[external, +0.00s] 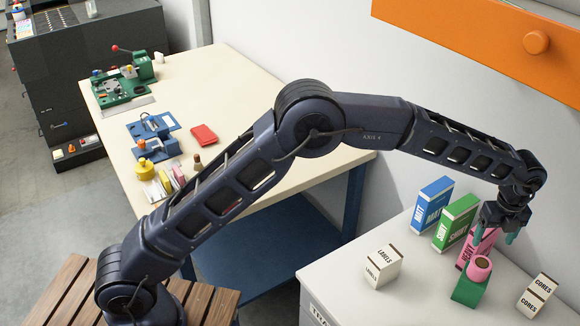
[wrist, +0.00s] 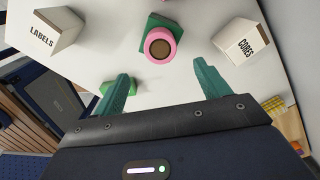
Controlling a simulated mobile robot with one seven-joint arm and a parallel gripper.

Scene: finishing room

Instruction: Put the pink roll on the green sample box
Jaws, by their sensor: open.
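The pink roll (external: 480,266) stands on a small green block (external: 467,291) near the front of the grey cabinet top. In the wrist view the roll (wrist: 160,57) shows end-on with a brown core, the green block (wrist: 150,21) beneath it. An upright green box (external: 456,222) with white lettering stands behind, between a blue and a pink box; I cannot tell which green thing is the sample box. My gripper (external: 499,228) is open and empty, above and behind the roll. In the wrist view the roll lies just beyond the gap between my fingertips (wrist: 161,75).
A blue box (external: 432,203) and a pink box (external: 476,246) flank the green one. A white LABELS box (external: 382,267) is left of the roll and a CORES box (external: 537,296) is right. Bare top lies between LABELS and the block. The wall is close behind.

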